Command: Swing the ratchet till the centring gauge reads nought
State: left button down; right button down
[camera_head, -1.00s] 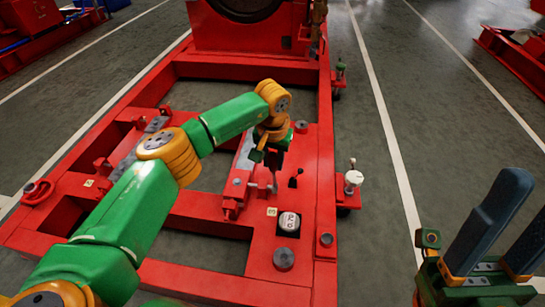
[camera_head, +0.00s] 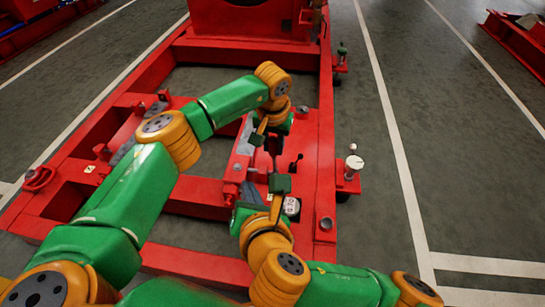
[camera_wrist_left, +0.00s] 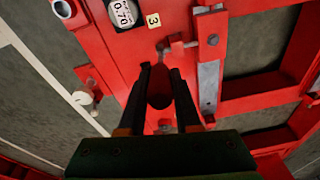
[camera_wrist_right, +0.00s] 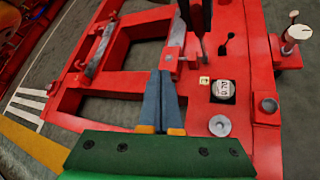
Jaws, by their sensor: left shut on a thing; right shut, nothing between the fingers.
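The centring gauge (camera_head: 291,205) is a round white-faced dial on the red frame, partly behind my right wrist in the head view. It appears to read 0.70 in the left wrist view (camera_wrist_left: 123,13) and also shows in the right wrist view (camera_wrist_right: 223,90). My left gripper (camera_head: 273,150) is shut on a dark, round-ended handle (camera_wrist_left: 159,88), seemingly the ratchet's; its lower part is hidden. My right gripper (camera_wrist_right: 165,78) is shut and empty above the frame, left of the gauge; in the head view my right wrist largely hides it.
A black lever (camera_head: 297,162) stands in a slot close to my left gripper. A white-topped post (camera_head: 353,163) stands on a bracket outside the frame's right side. The red frame (camera_head: 326,130) has open bays. The floor to the right (camera_head: 460,190) is clear.

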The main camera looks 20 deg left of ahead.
jog(key=w+d+f+n+t+h, duration=0.2)
jog(key=d+n+h, duration=0.1)
jog(key=d, duration=0.1)
send_near(273, 153)
notch_tip(273, 153, down, 3)
jog(key=w, duration=0.2)
jog(key=w+a, duration=0.1)
jog(key=shift+w+a+r, duration=0.25)
jog(key=shift+w, duration=0.15)
jog(key=shift+w+a+r, duration=0.1)
jog(key=shift+w+a, duration=0.05)
jog(key=shift+w, duration=0.35)
